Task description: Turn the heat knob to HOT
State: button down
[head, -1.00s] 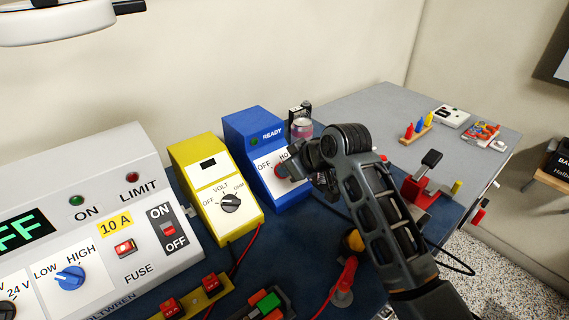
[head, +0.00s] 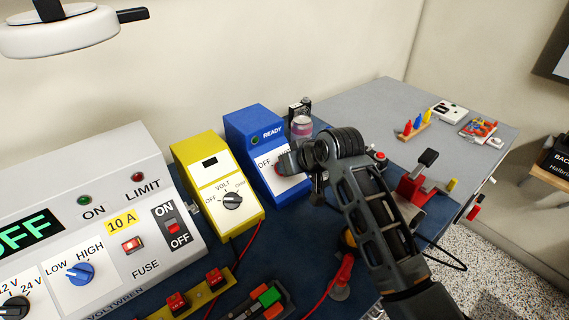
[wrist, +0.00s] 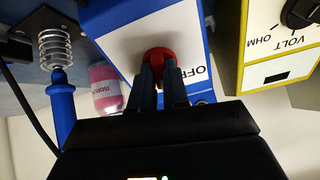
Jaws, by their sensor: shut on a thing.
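The heat knob is a red knob on the white front panel of a blue box (head: 252,127) marked READY. In the head view my gripper (head: 284,166) reaches the panel from the right and covers most of the knob and part of the HOT lettering; OFF shows to the left. In the wrist view the red knob (wrist: 158,56) sits between the fingertips of my gripper (wrist: 160,72), which are shut on it. The knob's pointer is hidden, so I cannot tell its setting. The round lamp by READY looks dark green.
A yellow meter (head: 236,222) stands close on the left of the blue box, with a grey power supply (head: 120,175) beyond it. A pink-labelled bottle (head: 302,126) stands behind my wrist. A red stand (head: 412,190) is on the right.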

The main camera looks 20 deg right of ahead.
jog(key=shift+m, duration=1.4)
jog(key=shift+a, duration=0.1)
jog(key=m+h, duration=0.1)
jog(key=m, duration=0.2)
jog(key=shift+m, duration=0.4)
jog(key=c, duration=1.6)
grip_release()
jog(key=shift+m, duration=0.3)
jog(key=o, duration=0.6)
jog(key=v, duration=0.7)
jog(key=shift+w+d+r, duration=0.25)
jog(key=shift+w+r, duration=0.05)
jog(key=shift+w, duration=0.1)
